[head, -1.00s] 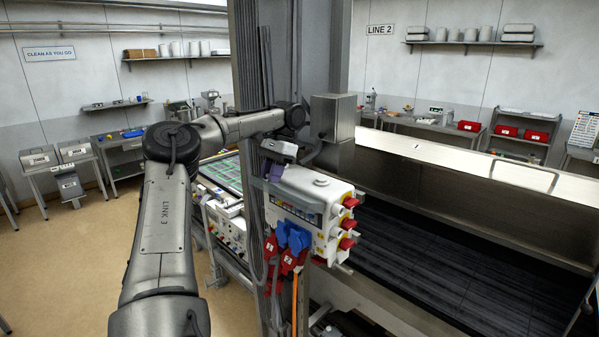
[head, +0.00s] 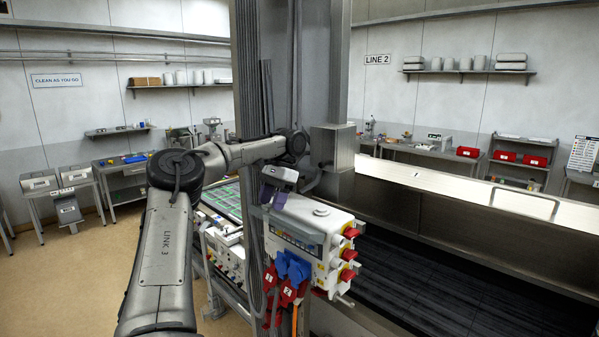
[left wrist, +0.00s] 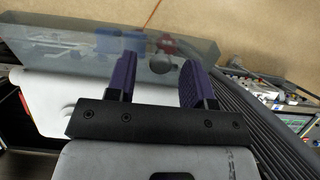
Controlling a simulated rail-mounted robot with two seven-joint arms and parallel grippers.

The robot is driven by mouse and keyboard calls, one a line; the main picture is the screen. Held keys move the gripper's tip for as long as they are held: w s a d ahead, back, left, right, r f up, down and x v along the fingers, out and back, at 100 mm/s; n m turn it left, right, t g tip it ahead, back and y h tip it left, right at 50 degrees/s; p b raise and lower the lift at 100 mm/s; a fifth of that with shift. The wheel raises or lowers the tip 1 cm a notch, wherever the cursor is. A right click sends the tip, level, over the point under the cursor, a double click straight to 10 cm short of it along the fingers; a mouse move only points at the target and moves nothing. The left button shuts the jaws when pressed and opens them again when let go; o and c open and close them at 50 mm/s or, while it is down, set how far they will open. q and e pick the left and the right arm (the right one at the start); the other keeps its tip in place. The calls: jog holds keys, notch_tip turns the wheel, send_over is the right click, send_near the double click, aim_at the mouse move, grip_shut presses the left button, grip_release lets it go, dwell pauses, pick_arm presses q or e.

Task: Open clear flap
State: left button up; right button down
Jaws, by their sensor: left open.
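The clear flap is a see-through grey-blue pane (left wrist: 60,42) across the upper left of the left wrist view. Blurred blue and red shapes show through it. In the head view the left gripper (head: 276,193) is beside the upper left of the white socket box (head: 312,217), partly hidden. My right gripper is out of view.
A steel column (head: 262,80) stands right behind my left arm. Red plugs (head: 285,292) and blue sockets (head: 292,267) stick out from the box. A dark conveyor belt (head: 440,285) lies to the right. Open floor (head: 80,275) is at the left.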

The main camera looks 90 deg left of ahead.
pick_arm(q)
jog(key=p+v, duration=0.5)
jog(key=v, duration=0.8)
dwell(0.8)
